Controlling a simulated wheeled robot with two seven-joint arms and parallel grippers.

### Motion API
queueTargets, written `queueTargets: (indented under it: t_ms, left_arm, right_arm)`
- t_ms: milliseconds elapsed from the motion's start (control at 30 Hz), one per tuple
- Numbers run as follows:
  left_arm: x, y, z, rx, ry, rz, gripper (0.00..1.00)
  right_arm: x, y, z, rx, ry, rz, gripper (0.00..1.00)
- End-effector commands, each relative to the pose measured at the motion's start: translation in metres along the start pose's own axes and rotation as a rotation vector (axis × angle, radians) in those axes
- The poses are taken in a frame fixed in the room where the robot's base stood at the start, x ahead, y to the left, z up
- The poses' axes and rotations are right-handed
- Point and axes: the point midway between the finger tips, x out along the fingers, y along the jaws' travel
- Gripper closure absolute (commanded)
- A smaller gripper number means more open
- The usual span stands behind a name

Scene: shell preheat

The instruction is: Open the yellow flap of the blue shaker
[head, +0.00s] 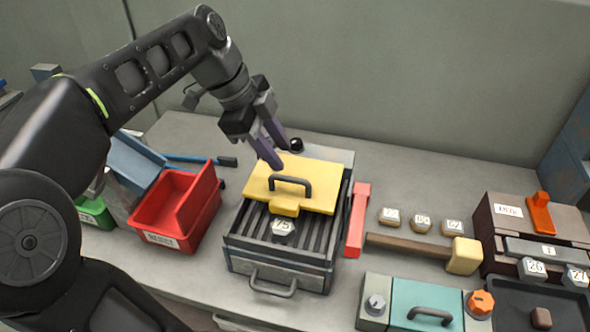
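The yellow flap (320,179) lies over the back half of the shaker (285,259), a blue-grey box with dark slats and a front handle. The flap carries a dark arched handle (291,181) on top. A pale hexagonal piece marked 75 (283,228) sits on the slats in front of the flap. My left gripper (279,157) is above the flap's back left part, behind its handle. Its two purple fingers are apart, with nothing between them. Whether a fingertip touches the flap is hard to tell. My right gripper is not in view.
A red bin (176,207) stands left of the shaker. A red bar (357,219), a mallet (425,248) and several numbered pieces lie to the right. A teal box with knobs (412,297) stands front right, a brown box (525,225) far right. A wall rises behind the bench.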

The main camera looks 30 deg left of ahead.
Motion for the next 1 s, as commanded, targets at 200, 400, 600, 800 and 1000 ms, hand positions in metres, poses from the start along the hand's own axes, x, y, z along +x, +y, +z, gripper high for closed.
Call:
queueTargets:
  t_ms: [200, 400, 600, 800, 1000]
  left_arm:
    - [0.023, 0.001, 0.000, -0.001, 0.001, 0.004, 0.66]
    - [0.054, 0.001, 0.000, 0.000, 0.001, 0.005, 0.66]
    - [0.073, 0.001, 0.000, 0.000, 0.001, 0.002, 0.66]
    - [0.076, 0.000, 0.000, 0.001, 0.001, 0.000, 0.66]
    - [0.076, 0.000, 0.000, 0.000, 0.000, 0.001, 0.75]
  right_arm:
    - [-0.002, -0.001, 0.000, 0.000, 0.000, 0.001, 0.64]
    - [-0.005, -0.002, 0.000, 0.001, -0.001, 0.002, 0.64]
    - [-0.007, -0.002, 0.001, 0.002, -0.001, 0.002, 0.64]
    - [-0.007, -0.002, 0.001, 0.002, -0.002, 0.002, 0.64]
    - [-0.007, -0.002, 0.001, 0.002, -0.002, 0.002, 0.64]
